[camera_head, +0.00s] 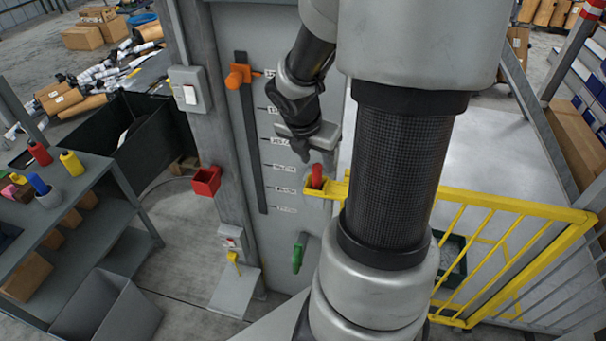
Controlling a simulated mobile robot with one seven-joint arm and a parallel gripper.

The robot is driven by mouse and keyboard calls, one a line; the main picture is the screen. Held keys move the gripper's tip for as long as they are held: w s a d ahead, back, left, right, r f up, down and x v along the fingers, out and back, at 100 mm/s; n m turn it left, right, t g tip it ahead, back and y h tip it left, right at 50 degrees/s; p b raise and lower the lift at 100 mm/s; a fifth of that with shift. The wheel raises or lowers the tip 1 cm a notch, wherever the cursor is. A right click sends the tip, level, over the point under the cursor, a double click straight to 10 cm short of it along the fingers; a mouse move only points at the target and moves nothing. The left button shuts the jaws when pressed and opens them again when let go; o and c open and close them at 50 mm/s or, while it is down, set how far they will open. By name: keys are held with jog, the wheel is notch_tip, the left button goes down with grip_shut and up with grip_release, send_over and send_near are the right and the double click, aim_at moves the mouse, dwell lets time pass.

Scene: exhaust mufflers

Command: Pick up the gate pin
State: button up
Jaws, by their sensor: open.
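The gate pin, which appears to be the red upright piece (316,176), stands in a yellow bracket (323,190) at the latch end of the yellow gate (490,202). My gripper (305,157) is just above and slightly left of the red pin in the picture, with its fingers pointing down. It is open and holds nothing visible. The gap between fingers and pin is small in the picture, but I cannot tell the depth. My arm hides part of the gate's left end.
A grey panel (285,228) with an orange slider handle (238,77) stands behind the gripper. A red box (205,181) and green handle (298,257) protrude nearby. A shelf (85,180) with coloured bottles is at left. Bare floor shows between shelf and panel.

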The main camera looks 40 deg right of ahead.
aim_at(316, 167)
jog(key=x, duration=0.1)
jog(key=b+x, duration=0.1)
jog(key=x, duration=0.1)
jog(key=b+x, duration=0.1)
jog(key=shift+w+a+f, duration=0.1)
jog(key=shift+a+f, duration=0.15)
jog(key=shift+f, duration=0.1)
jog(key=shift+w+d+f, duration=0.1)
jog(key=shift+d+f, duration=0.1)
jog(key=shift+f, duration=0.1)
grip_shut()
